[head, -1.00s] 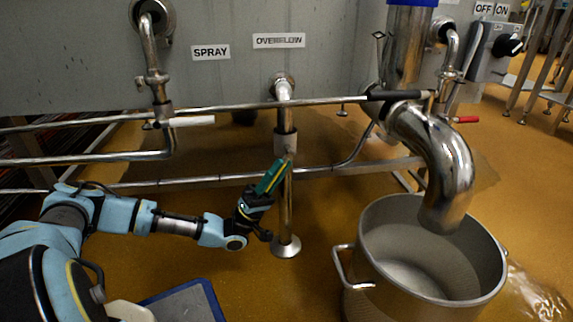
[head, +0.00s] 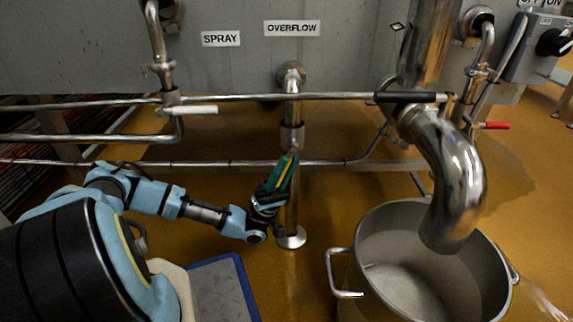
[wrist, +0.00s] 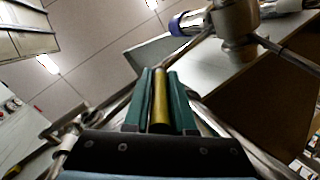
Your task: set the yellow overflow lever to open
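The yellow overflow lever (wrist: 160,100) shows in the wrist view as a yellow bar between the two green fingers of my gripper (wrist: 161,100). The fingers lie close along both its sides, and my gripper looks shut on it. In the head view my gripper (head: 284,172) is at the vertical overflow pipe (head: 292,112), below the OVERFLOW label (head: 292,28). Its fingers point up and slightly right there. They hide most of the lever and part of the pipe.
A white-handled lever (head: 198,110) sits under the SPRAY label (head: 220,39). A black-handled lever (head: 410,97) and a red one (head: 494,125) are to the right. A large steel pot (head: 345,285) stands under a curved outlet pipe (head: 465,175). Horizontal pipes run behind my gripper.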

